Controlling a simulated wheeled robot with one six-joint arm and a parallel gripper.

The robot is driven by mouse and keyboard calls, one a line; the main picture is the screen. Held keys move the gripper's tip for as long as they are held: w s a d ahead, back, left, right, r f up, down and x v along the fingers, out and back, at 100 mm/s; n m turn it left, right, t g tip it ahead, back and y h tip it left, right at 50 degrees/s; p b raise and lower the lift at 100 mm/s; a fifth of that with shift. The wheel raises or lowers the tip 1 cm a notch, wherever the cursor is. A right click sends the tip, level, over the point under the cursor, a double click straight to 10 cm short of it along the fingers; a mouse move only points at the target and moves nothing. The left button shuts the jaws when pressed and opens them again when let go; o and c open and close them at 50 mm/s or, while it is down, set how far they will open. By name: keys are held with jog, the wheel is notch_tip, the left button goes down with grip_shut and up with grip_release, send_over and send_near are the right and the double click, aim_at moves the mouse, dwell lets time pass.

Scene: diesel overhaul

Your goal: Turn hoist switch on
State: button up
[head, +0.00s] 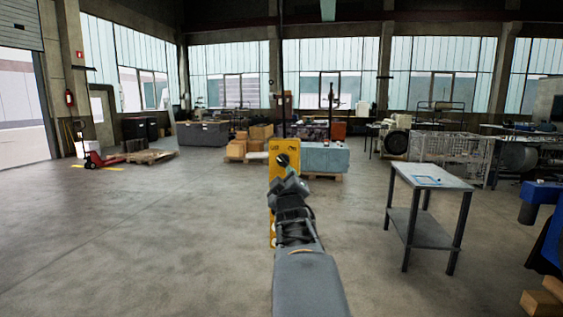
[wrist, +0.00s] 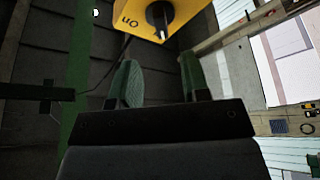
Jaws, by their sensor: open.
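The hoist switch is a black knob (wrist: 158,16) on a yellow box (wrist: 177,10) at the top of the wrist view. The lettering "On" shows on the box beside the knob. My gripper (wrist: 158,76) is open and empty, its two green finger pads apart. The knob lies beyond the fingertips, between their lines, and is not gripped. In the head view the yellow panel (head: 286,148) stands upright past the end of my arm.
A grey two-level table (head: 432,178) stands to the right of my arm. Blue equipment (head: 546,215) is at the right edge. Pallets with boxes (head: 258,138) and a grey-blue block (head: 323,157) are behind the panel.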

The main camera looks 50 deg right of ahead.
aim_at(282, 162)
jog(key=p+x, duration=0.2)
jog(key=x, duration=0.6)
jog(key=shift+w+p, duration=0.1)
jog(key=shift+p, duration=0.2)
jog(key=shift+c, duration=0.4)
